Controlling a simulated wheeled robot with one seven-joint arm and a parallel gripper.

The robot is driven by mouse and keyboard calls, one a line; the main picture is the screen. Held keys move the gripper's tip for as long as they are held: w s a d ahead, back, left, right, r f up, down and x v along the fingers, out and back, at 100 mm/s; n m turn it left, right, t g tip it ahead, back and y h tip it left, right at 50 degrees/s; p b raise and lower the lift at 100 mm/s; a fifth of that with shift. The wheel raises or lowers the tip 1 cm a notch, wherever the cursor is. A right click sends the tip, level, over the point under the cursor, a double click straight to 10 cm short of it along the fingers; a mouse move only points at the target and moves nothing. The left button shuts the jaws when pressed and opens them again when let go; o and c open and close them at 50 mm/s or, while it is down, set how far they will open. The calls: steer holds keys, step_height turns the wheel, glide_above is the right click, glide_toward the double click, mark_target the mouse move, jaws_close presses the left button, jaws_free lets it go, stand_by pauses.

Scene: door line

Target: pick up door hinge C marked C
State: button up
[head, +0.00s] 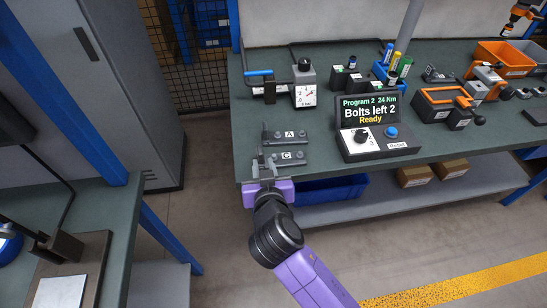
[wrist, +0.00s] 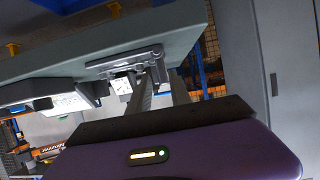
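Door hinge C (head: 287,156) is a grey metal plate with a white C label. It lies near the front left edge of the green bench, just in front of the similar hinge A (head: 285,135). My gripper (head: 265,161) is at the left end of hinge C, over the bench edge. Its fingers (wrist: 163,84) look apart, with a gap between them, in the wrist view. A grey hinge plate (wrist: 120,62) lies just beyond the fingertips there; its letter is not readable. Whether the fingers touch it I cannot tell.
A display box (head: 369,115) reading "Bolts left 2" stands right of the hinges. A lever tool with a gauge (head: 305,96) stands behind them. The bench (head: 258,117) is clear left of hinge A. A blue bin (head: 333,187) sits on the shelf below.

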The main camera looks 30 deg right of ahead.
mark_target(261, 160)
steer(key=p+x, duration=0.1)
steer(key=x, duration=0.5)
steer(key=shift+w+a, duration=0.1)
steer(key=shift+w, duration=0.15)
steer(key=shift+f, duration=0.1)
steer(key=shift+c, duration=0.3)
jaws_close()
steer(key=shift+s+f, duration=0.1)
steer(key=shift+f, duration=0.1)
stand_by(0.6)
